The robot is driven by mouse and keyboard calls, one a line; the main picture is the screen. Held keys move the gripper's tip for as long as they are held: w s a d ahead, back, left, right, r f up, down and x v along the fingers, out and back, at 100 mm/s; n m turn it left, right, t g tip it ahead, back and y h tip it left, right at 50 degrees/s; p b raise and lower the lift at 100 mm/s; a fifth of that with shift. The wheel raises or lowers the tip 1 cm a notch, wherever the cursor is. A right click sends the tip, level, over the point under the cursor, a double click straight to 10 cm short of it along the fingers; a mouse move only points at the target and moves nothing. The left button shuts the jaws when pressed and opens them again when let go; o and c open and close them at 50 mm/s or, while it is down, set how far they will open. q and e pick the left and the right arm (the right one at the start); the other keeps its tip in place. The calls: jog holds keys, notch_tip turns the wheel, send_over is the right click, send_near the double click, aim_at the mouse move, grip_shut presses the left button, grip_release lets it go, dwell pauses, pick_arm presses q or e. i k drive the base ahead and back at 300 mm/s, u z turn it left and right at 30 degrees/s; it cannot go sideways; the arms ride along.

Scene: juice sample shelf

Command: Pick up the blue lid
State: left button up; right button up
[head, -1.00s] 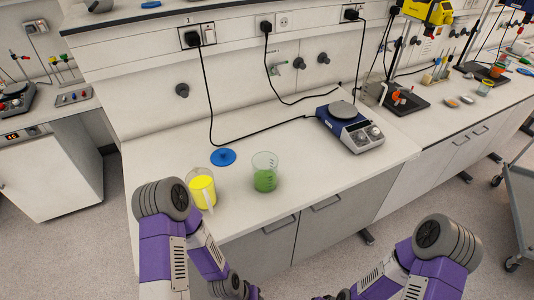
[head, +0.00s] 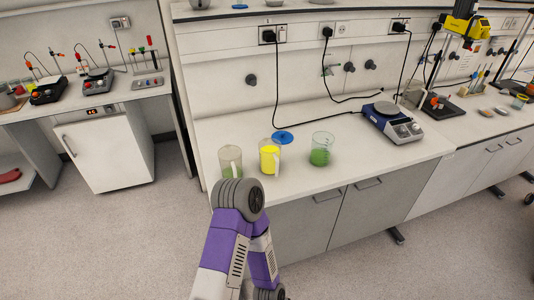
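The blue lid (head: 283,137) lies flat on the white bench (head: 222,134), behind a clear beaker of yellow liquid (head: 269,157). The yellow beaker stands just in front of the lid and slightly to its left. Part of my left arm shows at the lower middle, in front of the bench, but its gripper is not visible. My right arm and gripper are out of view.
A beaker with green liquid (head: 320,150) stands right of the lid. Another beaker with a little green (head: 231,162) stands at the front left, partly behind my arm. A blue hotplate (head: 391,122) is farther right, with cables hanging behind. Bench space left of the lid is clear.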

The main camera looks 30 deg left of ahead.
aim_at(285, 138)
jog(key=k, duration=0.2)
jog(key=u, duration=1.2)
